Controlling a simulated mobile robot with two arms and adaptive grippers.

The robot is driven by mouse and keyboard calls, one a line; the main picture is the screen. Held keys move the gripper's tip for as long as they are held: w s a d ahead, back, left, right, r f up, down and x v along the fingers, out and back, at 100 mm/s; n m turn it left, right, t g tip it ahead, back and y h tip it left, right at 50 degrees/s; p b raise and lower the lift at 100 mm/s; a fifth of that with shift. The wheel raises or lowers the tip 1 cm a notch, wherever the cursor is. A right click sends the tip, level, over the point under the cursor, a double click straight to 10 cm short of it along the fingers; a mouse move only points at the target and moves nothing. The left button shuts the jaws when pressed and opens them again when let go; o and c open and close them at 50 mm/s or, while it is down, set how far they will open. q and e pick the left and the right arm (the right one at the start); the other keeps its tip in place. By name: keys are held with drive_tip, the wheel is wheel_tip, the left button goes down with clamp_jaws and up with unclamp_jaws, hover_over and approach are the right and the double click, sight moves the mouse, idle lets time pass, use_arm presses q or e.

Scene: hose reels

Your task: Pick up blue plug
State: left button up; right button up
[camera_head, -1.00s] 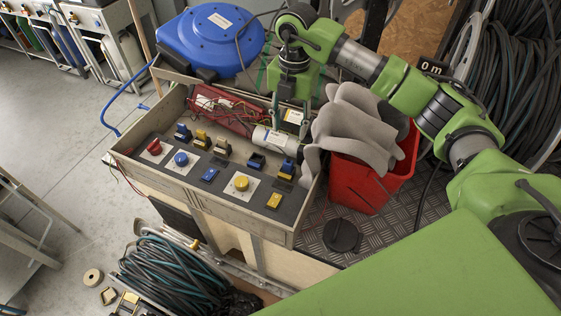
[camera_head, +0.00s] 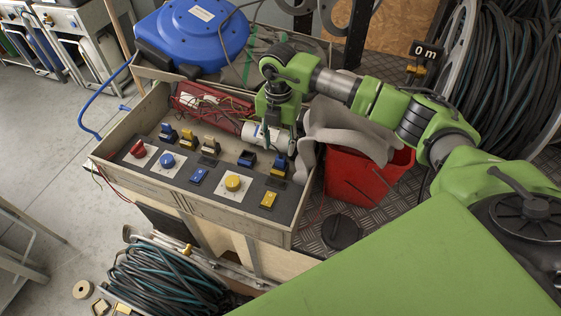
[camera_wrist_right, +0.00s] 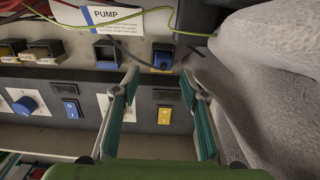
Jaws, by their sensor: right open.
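Several blue fittings sit on the dark panel of the wooden box. At the panel's right end is a blue plug or socket (camera_head: 278,164); it also shows in the right wrist view (camera_wrist_right: 162,58), just beyond the fingertips and roughly between them. Another blue fitting (camera_head: 247,158) is to its left, and it looks like an open socket in the right wrist view (camera_wrist_right: 106,52). A blue-topped fitting (camera_head: 168,132) is at the panel's far left. My right gripper (camera_head: 280,142) points down above the right-end fitting, open and empty, with both fingers (camera_wrist_right: 159,82) spread. My left gripper is not in view.
Grey cloth (camera_head: 345,130) hangs over a red bin (camera_head: 365,178) close to the gripper's right. A white cylinder (camera_head: 255,134) and red wires (camera_head: 207,104) lie behind the panel.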

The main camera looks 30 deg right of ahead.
sight(281, 157)
drive_tip(key=shift+s+f, duration=0.1)
drive_tip(key=shift+f, duration=0.25)
drive_tip(key=f, duration=0.1)
drive_tip(key=f+p, duration=0.1)
drive_tip(key=f, duration=0.1)
drive_tip(key=shift+s+d+f, duration=0.15)
drive_tip(key=shift+d+f, duration=0.05)
drive_tip(key=shift+f, duration=0.55)
clamp_jaws()
